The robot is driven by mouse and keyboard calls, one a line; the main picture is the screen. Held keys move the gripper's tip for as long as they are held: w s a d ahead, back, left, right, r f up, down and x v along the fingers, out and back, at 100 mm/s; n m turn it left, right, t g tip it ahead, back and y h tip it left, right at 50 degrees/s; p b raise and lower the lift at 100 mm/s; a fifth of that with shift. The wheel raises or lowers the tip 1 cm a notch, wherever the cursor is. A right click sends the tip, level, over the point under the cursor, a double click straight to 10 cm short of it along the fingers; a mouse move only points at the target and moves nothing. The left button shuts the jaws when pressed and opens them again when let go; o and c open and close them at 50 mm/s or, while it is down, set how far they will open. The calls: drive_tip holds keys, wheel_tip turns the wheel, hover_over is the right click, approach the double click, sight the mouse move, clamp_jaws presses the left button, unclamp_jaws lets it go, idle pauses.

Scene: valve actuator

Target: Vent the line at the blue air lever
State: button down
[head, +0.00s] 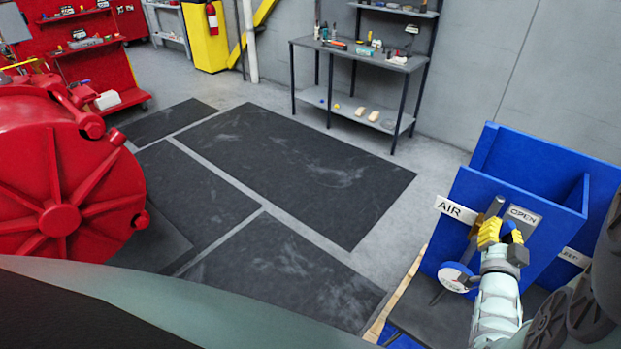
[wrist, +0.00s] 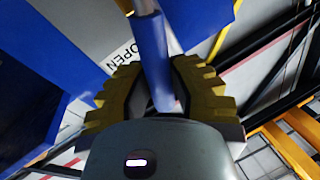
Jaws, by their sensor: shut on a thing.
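In the head view my gripper (head: 503,233) is shut on the lever beside the blue panel. Only a small blue part of the lever shows there, at the fingers. An AIR label (head: 456,210) sits left of the gripper and an OPEN label (head: 525,215) sits just behind it to the right. The OPEN label also shows in the wrist view (wrist: 122,62).
The blue box stand (head: 510,178) is close behind my gripper. A round white gauge or disc (head: 457,277) sits just left of my arm. A workbench (head: 358,55) stands at the back, a large red ribbed part (head: 62,175) at left. Dark floor mats (head: 290,165) lie clear between.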

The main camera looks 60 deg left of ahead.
drive_tip(key=d+f+m+t+h+b, duration=0.1)
drive_tip(key=f+m+b, duration=0.3)
drive_tip(key=m, duration=0.4)
drive_tip(key=w+d+f+m+t+h+b, duration=0.1)
drive_tip(key=d+f+m+b, duration=0.3)
drive_tip(key=m, duration=0.4)
drive_tip(key=shift+w+d+m+t+h, duration=0.15)
drive_tip(key=shift+w+m+t+h, duration=0.2)
drive_tip(key=shift+t+h, duration=0.5)
drive_tip(key=shift+s, duration=0.1)
drive_tip(key=c, duration=0.8)
unclamp_jaws()
drive_tip(key=shift+c, duration=0.2)
drive_tip(key=v, duration=1.2)
